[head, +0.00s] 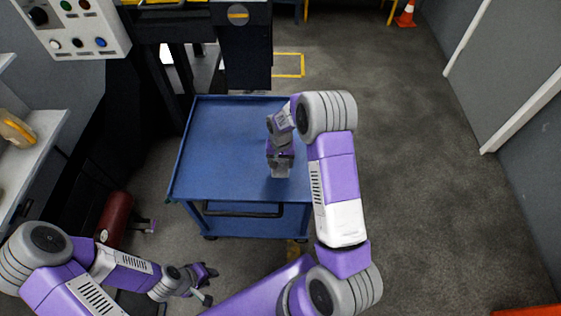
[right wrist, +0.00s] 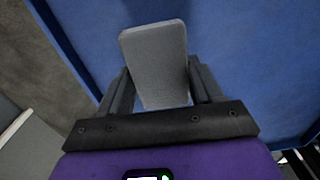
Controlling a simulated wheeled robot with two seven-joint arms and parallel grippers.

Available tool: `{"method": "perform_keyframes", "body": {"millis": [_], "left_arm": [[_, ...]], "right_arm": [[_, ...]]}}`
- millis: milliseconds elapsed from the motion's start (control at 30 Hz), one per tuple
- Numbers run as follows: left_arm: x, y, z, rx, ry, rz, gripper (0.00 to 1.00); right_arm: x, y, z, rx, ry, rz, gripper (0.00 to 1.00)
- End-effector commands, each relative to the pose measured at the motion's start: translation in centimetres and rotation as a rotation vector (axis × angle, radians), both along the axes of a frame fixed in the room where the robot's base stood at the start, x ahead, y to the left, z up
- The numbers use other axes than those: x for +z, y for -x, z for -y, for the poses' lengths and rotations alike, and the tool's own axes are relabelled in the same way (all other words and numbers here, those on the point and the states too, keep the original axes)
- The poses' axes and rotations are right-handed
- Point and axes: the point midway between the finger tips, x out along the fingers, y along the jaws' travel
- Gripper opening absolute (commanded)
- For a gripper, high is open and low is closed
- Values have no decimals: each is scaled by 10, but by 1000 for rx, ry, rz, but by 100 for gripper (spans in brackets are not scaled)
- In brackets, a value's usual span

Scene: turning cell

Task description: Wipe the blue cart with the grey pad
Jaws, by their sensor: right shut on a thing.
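The blue cart (head: 225,150) stands in the middle of the head view, with a flat top and a raised rim. My right gripper (head: 280,160) is over the right part of its top, shut on the grey pad (head: 280,170). In the right wrist view the pad (right wrist: 155,55) sticks out between the two fingers over the blue surface. I cannot tell whether the pad touches the top. My left gripper (head: 206,284) is open and empty, low in front of the cart and apart from it.
A dark machine (head: 243,45) stands right behind the cart, with a control panel (head: 72,28) at upper left. A red cylinder (head: 114,218) lies left of the cart. A shelf (head: 35,150) is at the left edge. The floor to the right is clear.

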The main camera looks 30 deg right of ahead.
Motion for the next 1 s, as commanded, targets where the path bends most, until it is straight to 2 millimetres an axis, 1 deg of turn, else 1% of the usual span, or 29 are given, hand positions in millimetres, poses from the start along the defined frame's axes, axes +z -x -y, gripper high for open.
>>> {"method": "perform_keyframes", "body": {"millis": [133, 233, 433, 533, 1000], "left_arm": [[0, 0, 0, 0, 0, 0, 34], [3, 0, 0, 0, 0, 0, 34], [17, 0, 0, 0, 0, 0, 34], [22, 0, 0, 0, 0, 0, 34], [21, 0, 0, 0, 0, 0, 34]], "right_arm": [[0, 0, 0, 0, 0, 0, 40], [4, 0, 0, 0, 1, 1, 40], [24, 0, 0, -1, 1, 1, 40], [30, 0, 1, -1, 1, 2, 40], [29, 0, 0, -1, 1, 1, 40]]}}
